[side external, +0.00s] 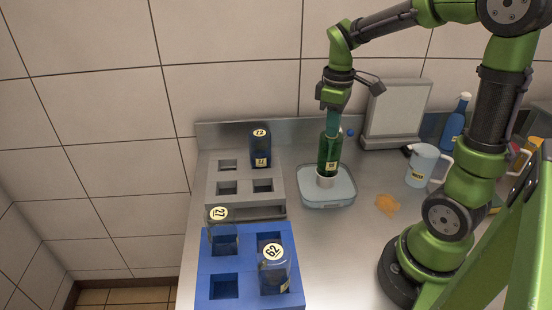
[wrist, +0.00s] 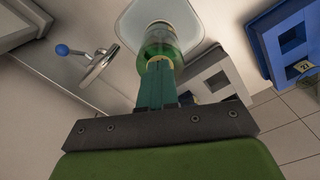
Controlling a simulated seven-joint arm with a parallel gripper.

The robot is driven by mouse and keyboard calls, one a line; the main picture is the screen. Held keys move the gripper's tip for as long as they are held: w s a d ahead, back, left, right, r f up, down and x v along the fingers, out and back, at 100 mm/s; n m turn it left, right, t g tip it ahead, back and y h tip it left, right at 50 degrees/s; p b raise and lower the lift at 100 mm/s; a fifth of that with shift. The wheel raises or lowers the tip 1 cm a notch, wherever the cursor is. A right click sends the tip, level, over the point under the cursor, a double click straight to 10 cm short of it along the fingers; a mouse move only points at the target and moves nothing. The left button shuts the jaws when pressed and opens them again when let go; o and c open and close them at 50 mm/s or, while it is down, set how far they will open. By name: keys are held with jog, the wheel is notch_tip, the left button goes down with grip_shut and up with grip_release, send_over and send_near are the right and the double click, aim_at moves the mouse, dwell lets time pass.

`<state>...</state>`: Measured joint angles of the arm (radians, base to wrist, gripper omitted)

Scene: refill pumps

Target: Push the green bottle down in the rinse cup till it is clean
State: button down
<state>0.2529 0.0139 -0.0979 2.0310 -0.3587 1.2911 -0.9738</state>
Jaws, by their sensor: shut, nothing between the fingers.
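The green bottle (side external: 329,158) stands upright in the small white rinse cup (side external: 325,181), which sits in a pale grey-blue basin (side external: 342,198). My gripper (side external: 332,128) is directly above the bottle, pointing down, with its teal fingers shut and empty. The fingertips appear to meet the bottle's top; I cannot tell whether they press on it. In the wrist view the shut fingers (wrist: 159,68) line up with the green bottle (wrist: 160,42), and the basin (wrist: 128,27) shows behind it.
A grey rack (side external: 200,195) holds a dark blue bottle (side external: 260,150). A blue rack (side external: 250,238) in front holds two clear-topped bottles. A white jug (side external: 420,165) and an orange spill (side external: 387,204) are to the right. A pale panel (side external: 397,110) stands behind.

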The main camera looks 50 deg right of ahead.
jog(key=shift+r, duration=2.5)
notch_tip(320, 180, up, 5)
dwell(0.4)
